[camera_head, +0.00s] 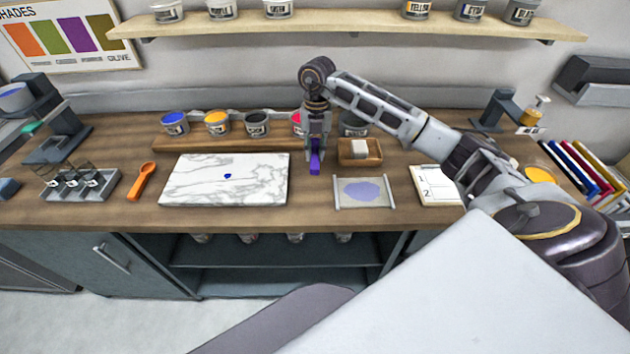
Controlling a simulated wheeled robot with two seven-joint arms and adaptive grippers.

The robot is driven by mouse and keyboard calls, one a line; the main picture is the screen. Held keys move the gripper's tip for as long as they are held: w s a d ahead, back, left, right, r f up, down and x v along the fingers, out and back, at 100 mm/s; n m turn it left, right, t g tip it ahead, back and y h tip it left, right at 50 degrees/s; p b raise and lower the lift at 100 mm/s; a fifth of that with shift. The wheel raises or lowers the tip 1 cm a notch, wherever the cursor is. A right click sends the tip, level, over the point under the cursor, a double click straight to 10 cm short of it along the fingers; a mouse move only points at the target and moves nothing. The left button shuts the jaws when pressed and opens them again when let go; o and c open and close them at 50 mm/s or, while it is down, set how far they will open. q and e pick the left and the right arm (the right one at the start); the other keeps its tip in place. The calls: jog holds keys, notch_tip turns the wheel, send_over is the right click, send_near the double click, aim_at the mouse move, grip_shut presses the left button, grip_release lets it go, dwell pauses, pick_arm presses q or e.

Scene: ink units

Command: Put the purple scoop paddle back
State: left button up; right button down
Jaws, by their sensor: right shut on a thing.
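My right gripper (317,150) is shut on the purple scoop paddle (315,168), between the marble slab and the small wooden tray. The paddle hangs below the fingers, its upper part hidden by them; I cannot tell whether it touches the tabletop. A row of ink pots stands behind on a low wooden stand (190,143): a blue pot (174,123), a yellow pot (217,123), a grey pot (256,123), a red pot (298,122) partly behind the gripper, and another pot (354,127) partly hidden by my arm. My left gripper is not in view.
The marble slab (260,165) bears a small blue ink spot. An orange scoop (142,180) lies left of it. A small wooden tray (352,161) with a pale block and a sheet with a blue smear (381,203) lie right. A white card (436,186) lies farther right.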

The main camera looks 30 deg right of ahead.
jog(key=shift+t+h, duration=0.4)
jog(key=p, duration=0.1)
send_over(315, 180)
jog(key=shift+f, duration=3.15)
jog(key=shift+f+p, duration=0.35)
jog(key=shift+f, duration=1.5)
jog(key=shift+f, duration=0.2)
